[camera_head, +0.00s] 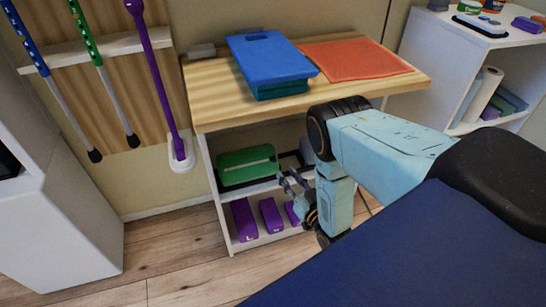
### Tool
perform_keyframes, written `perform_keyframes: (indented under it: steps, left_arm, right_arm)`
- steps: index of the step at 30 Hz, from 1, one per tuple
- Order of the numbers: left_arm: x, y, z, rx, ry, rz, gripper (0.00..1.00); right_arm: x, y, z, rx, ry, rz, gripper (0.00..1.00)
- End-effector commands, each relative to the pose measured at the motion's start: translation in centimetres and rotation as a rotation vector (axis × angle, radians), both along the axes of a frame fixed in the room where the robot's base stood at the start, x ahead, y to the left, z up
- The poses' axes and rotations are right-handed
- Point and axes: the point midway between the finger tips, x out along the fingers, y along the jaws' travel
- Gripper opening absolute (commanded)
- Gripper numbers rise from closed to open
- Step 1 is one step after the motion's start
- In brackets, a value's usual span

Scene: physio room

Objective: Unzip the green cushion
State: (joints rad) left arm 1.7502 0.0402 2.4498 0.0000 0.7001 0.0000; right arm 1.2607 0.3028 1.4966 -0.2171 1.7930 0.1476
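The green cushion (247,166) lies on the upper shelf of the open rack under the wooden top. It looks like a long green block with a dark band along its lower side. Its zip pull is too small to make out. My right gripper (290,182) is in front of the shelf, just right of and slightly below the cushion's right end. Its fingers look parted, with nothing visible between them. I cannot tell whether it touches the cushion. My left gripper is not in view.
Purple blocks (243,219) stand on the lower shelf. On the wooden top (210,98) are a blue-topped green box (268,58) and an orange mat (355,60). A dark blue surface (420,255) fills the lower right. Floor (165,255) is clear.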

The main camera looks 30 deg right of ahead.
Motion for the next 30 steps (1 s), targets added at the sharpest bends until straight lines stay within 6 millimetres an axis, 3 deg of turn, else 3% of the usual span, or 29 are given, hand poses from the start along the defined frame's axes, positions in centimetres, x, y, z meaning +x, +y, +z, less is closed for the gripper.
perform_keyframes:
  steps: [5, 18, 30]
  left_arm:
    - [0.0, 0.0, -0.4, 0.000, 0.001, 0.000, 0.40]
    - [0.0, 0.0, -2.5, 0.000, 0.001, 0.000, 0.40]
    - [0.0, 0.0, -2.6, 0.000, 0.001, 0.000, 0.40]
  right_arm:
    - [0.6, 0.0, 0.3, 0.007, -0.020, 0.000, 0.29]
    - [6.8, -0.4, 0.2, 0.007, -0.018, 0.002, 0.29]
    - [7.7, -0.5, 0.3, 0.007, -0.015, 0.002, 0.28]
